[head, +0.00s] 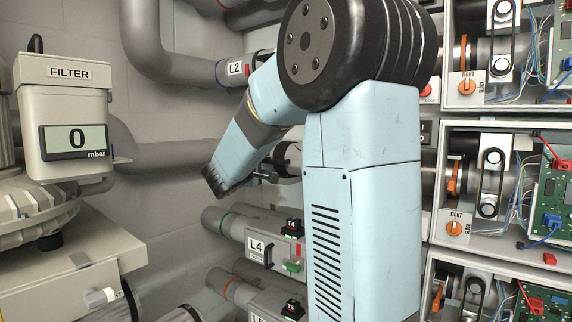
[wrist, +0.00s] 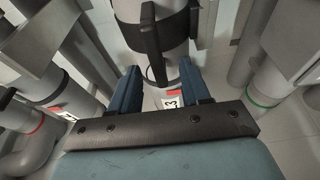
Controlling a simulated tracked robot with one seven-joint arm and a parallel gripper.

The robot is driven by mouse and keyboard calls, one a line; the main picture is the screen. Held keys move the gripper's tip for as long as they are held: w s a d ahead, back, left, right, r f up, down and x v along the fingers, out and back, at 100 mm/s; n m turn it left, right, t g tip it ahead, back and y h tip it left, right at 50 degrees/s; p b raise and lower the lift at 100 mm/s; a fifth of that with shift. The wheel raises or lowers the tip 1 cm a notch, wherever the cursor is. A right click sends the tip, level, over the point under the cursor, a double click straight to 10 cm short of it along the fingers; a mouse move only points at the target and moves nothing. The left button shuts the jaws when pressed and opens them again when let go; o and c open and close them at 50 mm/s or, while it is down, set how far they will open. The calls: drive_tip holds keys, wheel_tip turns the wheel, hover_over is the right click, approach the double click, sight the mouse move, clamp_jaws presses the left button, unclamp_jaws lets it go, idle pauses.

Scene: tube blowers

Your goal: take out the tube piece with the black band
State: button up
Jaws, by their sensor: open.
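In the wrist view, a light grey tube piece (wrist: 172,50) with a broad black band (wrist: 143,38) lies straight ahead. A label reading 3 (wrist: 172,100) with a red patch shows below it. My gripper (wrist: 158,84) is open, its two dark blue fingers apart on either side of the tube line's lower part. I cannot tell whether they touch it. In the head view, my gripper (head: 264,176) is small and dark beside the grey tube piece (head: 288,158), between the L2 and L4 lines. My arm hides most of that tube.
The L2 pipe (head: 234,68) runs above, and the L4 tube (head: 262,238) with a green ring and black T4 block runs below. In the wrist view, neighbouring pipes flank both sides. A filter unit (head: 65,120) reading 0 mbar stands left. Open electronics boxes (head: 500,185) stand right.

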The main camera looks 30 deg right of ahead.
sight(267, 162)
drive_tip(key=x, duration=0.4)
drive_tip(key=shift+d, duration=0.15)
drive_tip(key=shift+c, duration=0.4)
clamp_jaws()
